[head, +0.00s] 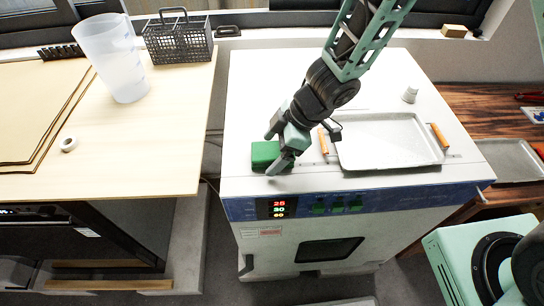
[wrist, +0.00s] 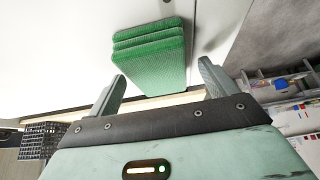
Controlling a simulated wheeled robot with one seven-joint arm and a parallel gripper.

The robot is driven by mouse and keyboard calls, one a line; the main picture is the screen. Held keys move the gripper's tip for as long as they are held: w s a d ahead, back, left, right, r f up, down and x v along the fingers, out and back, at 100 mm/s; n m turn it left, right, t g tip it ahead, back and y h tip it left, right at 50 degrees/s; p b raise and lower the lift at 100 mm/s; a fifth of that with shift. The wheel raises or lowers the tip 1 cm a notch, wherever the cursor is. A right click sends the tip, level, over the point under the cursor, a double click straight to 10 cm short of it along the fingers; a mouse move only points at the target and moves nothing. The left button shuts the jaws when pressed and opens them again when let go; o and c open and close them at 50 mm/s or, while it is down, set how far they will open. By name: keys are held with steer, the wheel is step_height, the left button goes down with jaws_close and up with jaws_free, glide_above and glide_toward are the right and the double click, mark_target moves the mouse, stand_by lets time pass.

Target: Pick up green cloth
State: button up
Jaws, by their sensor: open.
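The green cloth (head: 264,154) lies folded on the white top of the drying oven (head: 250,102), near its front left edge. In the wrist view the folded cloth (wrist: 152,58) shows as a layered stack ahead of my gripper (wrist: 160,85), roughly between the two fingers. In the head view my gripper (head: 274,152) is at the cloth's right side, partly covering it. My gripper is open, with nothing held. I cannot tell whether a finger touches the cloth.
A metal tray (head: 388,153) with orange handles sits right of my gripper on the oven top. To the left, a wooden table (head: 150,150) holds a clear beaker (head: 112,60), a black basket (head: 178,42) and a tape roll (head: 68,144).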

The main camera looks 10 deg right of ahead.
steer(key=shift+a+f, duration=0.2)
steer(key=shift+f, duration=0.1)
steer(key=shift+f, duration=0.1)
steer(key=c, duration=1.1)
